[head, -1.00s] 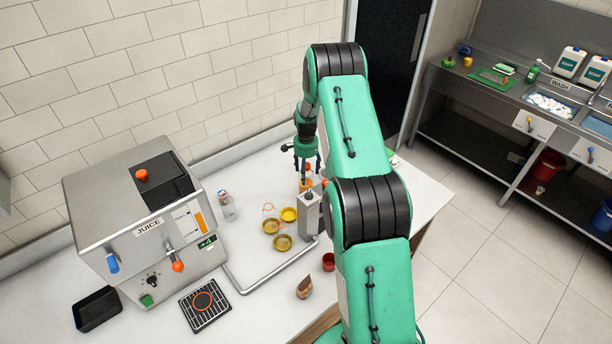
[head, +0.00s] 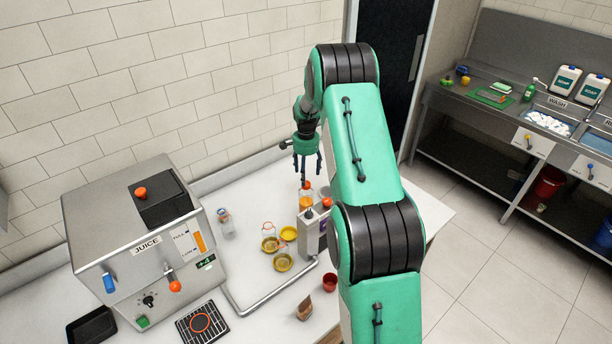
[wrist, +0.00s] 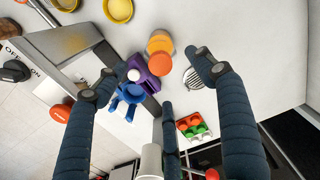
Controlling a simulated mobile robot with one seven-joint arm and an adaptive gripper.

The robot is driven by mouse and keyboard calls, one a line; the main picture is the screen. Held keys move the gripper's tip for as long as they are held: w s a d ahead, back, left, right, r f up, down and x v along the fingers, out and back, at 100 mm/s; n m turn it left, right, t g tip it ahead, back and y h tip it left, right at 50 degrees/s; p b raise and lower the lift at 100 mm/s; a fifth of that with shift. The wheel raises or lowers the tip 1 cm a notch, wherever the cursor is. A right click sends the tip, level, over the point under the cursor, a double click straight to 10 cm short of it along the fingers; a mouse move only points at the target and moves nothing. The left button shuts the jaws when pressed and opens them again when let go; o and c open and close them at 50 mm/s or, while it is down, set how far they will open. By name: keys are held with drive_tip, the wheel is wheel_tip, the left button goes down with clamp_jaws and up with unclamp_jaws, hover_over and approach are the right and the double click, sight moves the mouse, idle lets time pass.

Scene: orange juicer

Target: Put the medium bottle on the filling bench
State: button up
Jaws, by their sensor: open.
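A bottle with orange contents and an orange-red cap (head: 306,201) stands upright on the white bench (head: 243,255), behind a grey metal post unit. It also shows in the wrist view (wrist: 160,43), seen from above. I cannot tell its size class for sure. My gripper (head: 306,180) is open and empty, pointing down above this bottle. In the wrist view its fingers (wrist: 150,80) are spread wide, with the bottle apart from them. A clear, capped bottle (head: 226,221) stands further left, near the juicer.
Several yellow round dishes (head: 283,262) lie left of the post unit (head: 309,233); clear shapes with orange rims show at some. The juicer (head: 140,240) stands left. A metal rail (head: 270,293), red cup (head: 330,282) and brown scoop-like item (head: 304,309) are nearer the front.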

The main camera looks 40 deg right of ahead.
idle(0.4)
drive_tip(key=shift+a+r, duration=0.25)
drive_tip(key=shift+r, duration=0.15)
drive_tip(key=s+a+r+n+t, duration=0.1)
drive_tip(key=s+a+r+n, duration=0.35)
drive_tip(key=a+r, duration=0.8)
drive_tip(key=s+a+r+n+t, duration=0.1)
drive_tip(key=s+a+r+n, duration=0.35)
drive_tip(key=a+r, duration=0.8)
drive_tip(key=s+a+r+n+t, duration=0.1)
drive_tip(key=s+a+r, duration=0.35)
drive_tip(key=s, duration=0.35)
drive_tip(key=s+a+r+n+t, duration=0.1)
drive_tip(key=s+a+r, duration=0.3)
drive_tip(key=s+r, duration=0.25)
drive_tip(key=s+a+n, duration=0.2)
drive_tip(key=s+a, duration=0.1)
drive_tip(key=s, duration=0.6)
drive_tip(key=s+a+f+n+t, duration=0.1)
drive_tip(key=s+a+n, duration=0.2)
drive_tip(key=s, duration=0.5)
drive_tip(key=shift+s+a+f+t, duration=0.15)
drive_tip(key=shift+s+a+t, duration=0.2)
drive_tip(key=shift+a, duration=0.4)
drive_tip(key=shift+f, duration=0.1)
